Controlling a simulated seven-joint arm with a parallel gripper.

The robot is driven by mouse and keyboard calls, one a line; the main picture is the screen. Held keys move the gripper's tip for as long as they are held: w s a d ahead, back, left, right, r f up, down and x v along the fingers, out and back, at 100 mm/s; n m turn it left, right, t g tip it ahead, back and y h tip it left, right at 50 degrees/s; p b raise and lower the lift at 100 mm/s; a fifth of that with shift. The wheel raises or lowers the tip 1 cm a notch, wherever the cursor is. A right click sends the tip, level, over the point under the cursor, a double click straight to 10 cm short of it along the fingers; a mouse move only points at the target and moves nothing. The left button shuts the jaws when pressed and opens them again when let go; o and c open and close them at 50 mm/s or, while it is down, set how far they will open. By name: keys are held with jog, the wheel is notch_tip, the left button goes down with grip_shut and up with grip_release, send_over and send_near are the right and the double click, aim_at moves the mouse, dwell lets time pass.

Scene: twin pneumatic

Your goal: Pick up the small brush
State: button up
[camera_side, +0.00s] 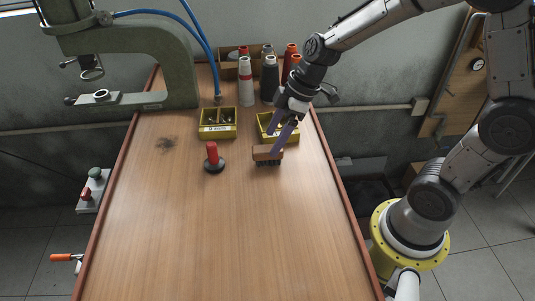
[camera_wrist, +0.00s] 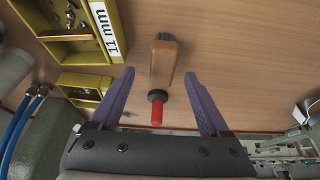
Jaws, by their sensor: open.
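The small brush (camera_side: 266,154) has a brown wooden body and dark bristles facing down. It sits on the wooden table, right of the table's middle. In the wrist view the brush (camera_wrist: 163,62) lies between and just beyond the purple fingertips, with clear room on both sides. My gripper (camera_side: 274,143) is open, its fingers slanting down to the brush. In the side view one fingertip overlaps the brush's top; I cannot tell whether it touches. In the wrist view my gripper (camera_wrist: 159,73) holds nothing.
A red-handled tool with a black round base (camera_side: 213,157) stands left of the brush. Two yellow bins (camera_side: 218,131) (camera_side: 264,128) are behind, with bottles (camera_side: 246,83) further back. A green press (camera_side: 180,60) stands at the back left. The front table is clear.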

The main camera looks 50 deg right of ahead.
aim_at(268, 148)
jog(key=x, duration=0.4)
jog(key=shift+a, duration=0.25)
jog(key=shift+c, duration=0.2)
grip_shut()
